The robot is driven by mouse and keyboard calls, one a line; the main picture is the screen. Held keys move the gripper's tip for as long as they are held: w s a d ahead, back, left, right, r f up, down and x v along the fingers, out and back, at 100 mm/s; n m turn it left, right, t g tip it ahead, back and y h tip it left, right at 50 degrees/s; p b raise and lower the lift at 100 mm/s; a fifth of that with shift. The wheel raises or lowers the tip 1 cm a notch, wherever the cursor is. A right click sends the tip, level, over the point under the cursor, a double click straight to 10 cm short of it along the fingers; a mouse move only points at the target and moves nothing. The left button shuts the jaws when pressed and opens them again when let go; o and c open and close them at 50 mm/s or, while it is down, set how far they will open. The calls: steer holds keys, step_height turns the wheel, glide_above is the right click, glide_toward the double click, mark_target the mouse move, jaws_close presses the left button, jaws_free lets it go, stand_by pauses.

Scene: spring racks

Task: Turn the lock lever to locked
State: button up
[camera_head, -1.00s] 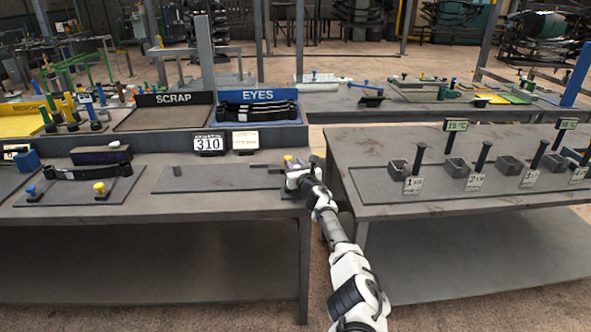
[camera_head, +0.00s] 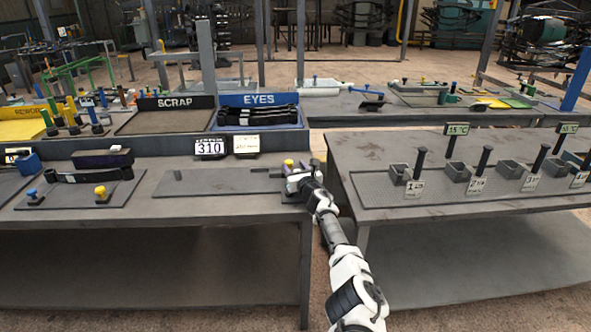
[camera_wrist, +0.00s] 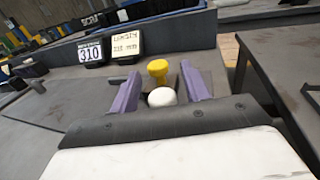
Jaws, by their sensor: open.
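My gripper (camera_wrist: 160,82) is open, its two purple fingers apart, at the right end of the near left table. A white rounded knob (camera_wrist: 162,97) shows between the fingers in the wrist view. A yellow knob (camera_wrist: 157,70) stands just beyond it; it also shows beside my gripper in the head view (camera_head: 289,163). I cannot tell which of these knobs belongs to the lock lever, or whether a finger touches either. The lever's arm and base are mostly hidden by my gripper.
A display reading 310 (camera_head: 209,147) and a paper-like card (camera_head: 246,145) stand behind the flat plate (camera_head: 205,181). A dark strip (camera_head: 90,175) lies at left near another yellow knob (camera_head: 100,191). A gap separates this table from the right table (camera_head: 430,205).

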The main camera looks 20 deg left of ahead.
steer(key=shift+p+v, duration=0.45)
steer(key=shift+v, duration=0.45)
steer(key=v, duration=1.2)
steer(key=shift+s+p, duration=0.1)
steer(key=shift+p, duration=0.25)
